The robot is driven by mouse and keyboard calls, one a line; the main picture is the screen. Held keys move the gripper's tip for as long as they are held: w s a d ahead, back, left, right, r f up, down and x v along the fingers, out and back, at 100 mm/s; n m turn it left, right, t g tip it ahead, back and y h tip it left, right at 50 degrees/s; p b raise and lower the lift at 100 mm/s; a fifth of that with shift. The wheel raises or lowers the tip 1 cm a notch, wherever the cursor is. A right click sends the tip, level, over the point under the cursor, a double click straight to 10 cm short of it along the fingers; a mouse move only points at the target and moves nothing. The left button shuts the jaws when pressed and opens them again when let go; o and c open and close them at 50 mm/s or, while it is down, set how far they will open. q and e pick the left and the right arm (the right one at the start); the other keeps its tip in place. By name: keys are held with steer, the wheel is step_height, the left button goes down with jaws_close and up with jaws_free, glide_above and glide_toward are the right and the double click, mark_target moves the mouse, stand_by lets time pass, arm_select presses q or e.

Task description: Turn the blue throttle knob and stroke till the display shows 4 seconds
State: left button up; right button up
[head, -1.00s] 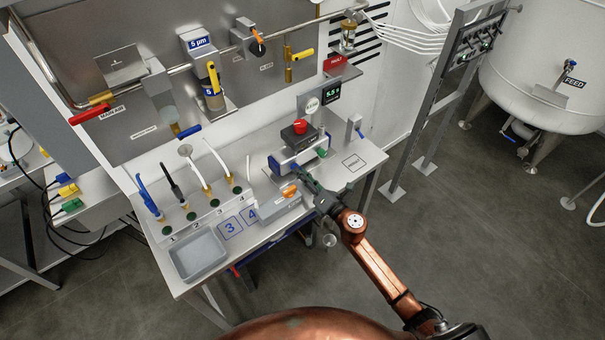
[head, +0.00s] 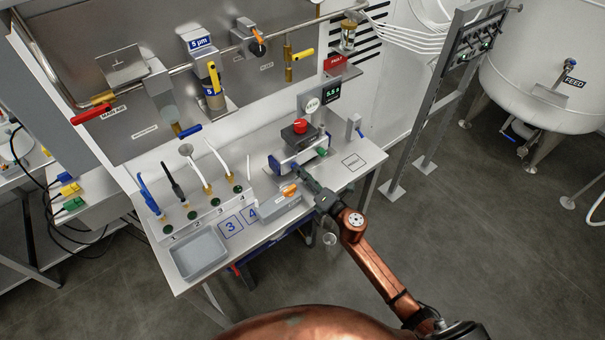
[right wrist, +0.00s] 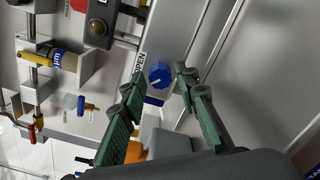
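The blue knob (right wrist: 160,75) sits on the pale face of the device, beside the word "OPEN", with a light pointer mark on it. In the head view my right gripper (head: 299,170) is at the front of the device (head: 283,163) and covers much of that face. In the right wrist view my right gripper (right wrist: 160,82) is open, with a green-padded finger on each side of the knob. A visible gap separates the fingers from the knob, and I cannot tell any contact. The small display (head: 333,91) appears to read 5.5 s. My left gripper is not in view.
A red push button (head: 300,126) tops the device. A grey box with an orange switch (head: 289,190) lies just in front. A grey tray (head: 200,255) and several numbered nozzles stand at the left of the bench. A framed bench area (head: 354,161) at right is bare.

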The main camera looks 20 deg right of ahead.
steer(key=shift+o, duration=1.1)
steer(key=v, duration=1.2)
